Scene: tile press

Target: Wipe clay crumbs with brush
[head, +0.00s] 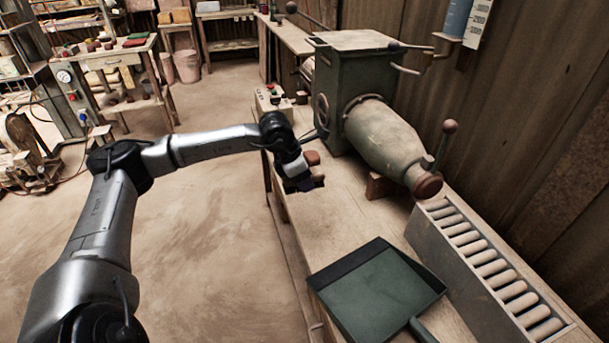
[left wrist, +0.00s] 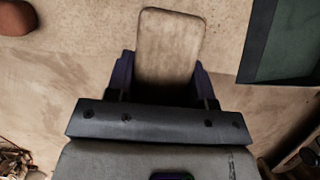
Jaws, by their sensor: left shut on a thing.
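My left gripper (head: 303,184) is over the left edge of the wooden bench, shut on a pale wooden piece, which I take for the brush (left wrist: 169,50). In the left wrist view it sits between the two fingers of the gripper (left wrist: 165,80), its worn flat face towards the camera. No bristles show. In the head view the gripper mostly hides it. A dark green dustpan (head: 378,293) lies on the bench, nearer than the gripper; its corner shows in the left wrist view (left wrist: 290,45). I cannot make out clay crumbs. My right gripper is out of view.
A green machine with a tapered barrel (head: 388,140) stands behind the gripper. A grey roller tray (head: 480,262) lies along the bench's right side. A reddish-brown lump (head: 312,158) is close to the gripper. A small control box (head: 272,100) sits farther back. Bare bench lies before the dustpan.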

